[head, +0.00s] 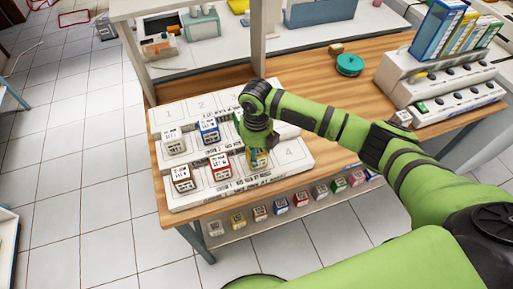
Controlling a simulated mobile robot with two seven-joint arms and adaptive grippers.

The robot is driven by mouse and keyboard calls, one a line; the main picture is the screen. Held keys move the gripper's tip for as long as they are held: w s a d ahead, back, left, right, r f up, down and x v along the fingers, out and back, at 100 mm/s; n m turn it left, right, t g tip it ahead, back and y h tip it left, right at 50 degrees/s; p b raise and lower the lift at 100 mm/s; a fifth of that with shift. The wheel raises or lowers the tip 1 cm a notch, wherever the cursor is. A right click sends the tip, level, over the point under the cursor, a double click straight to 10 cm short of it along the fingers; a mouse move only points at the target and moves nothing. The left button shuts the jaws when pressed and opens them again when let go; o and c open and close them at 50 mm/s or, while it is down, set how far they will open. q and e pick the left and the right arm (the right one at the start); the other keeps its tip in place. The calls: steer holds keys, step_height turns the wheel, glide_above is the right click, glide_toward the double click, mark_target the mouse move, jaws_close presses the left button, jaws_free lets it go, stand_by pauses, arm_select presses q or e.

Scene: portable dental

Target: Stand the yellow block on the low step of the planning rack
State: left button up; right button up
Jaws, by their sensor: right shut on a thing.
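The planning rack (160,193) is a white two-level stand with numbered places on the wooden table. My right gripper (257,149) is over its front low step and points down. It is shut on the yellow block (259,159), of which only a small part shows below the fingers. The block is at the low step, left of the place marked 4; I cannot tell whether it touches the step. My left gripper is not in view.
A blue block (208,130) and a grey block (173,141) stand on the high step. Several coloured blocks line a lower ledge in front, among them a red one (301,198).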

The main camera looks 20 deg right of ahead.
steer(key=shift+f, duration=0.1)
steer(key=o, duration=1.2)
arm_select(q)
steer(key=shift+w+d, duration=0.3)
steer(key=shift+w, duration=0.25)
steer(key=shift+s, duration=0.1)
arm_select(e)
steer(key=shift+r, duration=0.35)
arm_select(q)
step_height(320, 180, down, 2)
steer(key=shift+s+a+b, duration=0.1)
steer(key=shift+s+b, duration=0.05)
steer(key=shift+b, duration=0.85)
arm_select(e)
step_height(320, 180, up, 12)
steer(key=shift+f, duration=0.2)
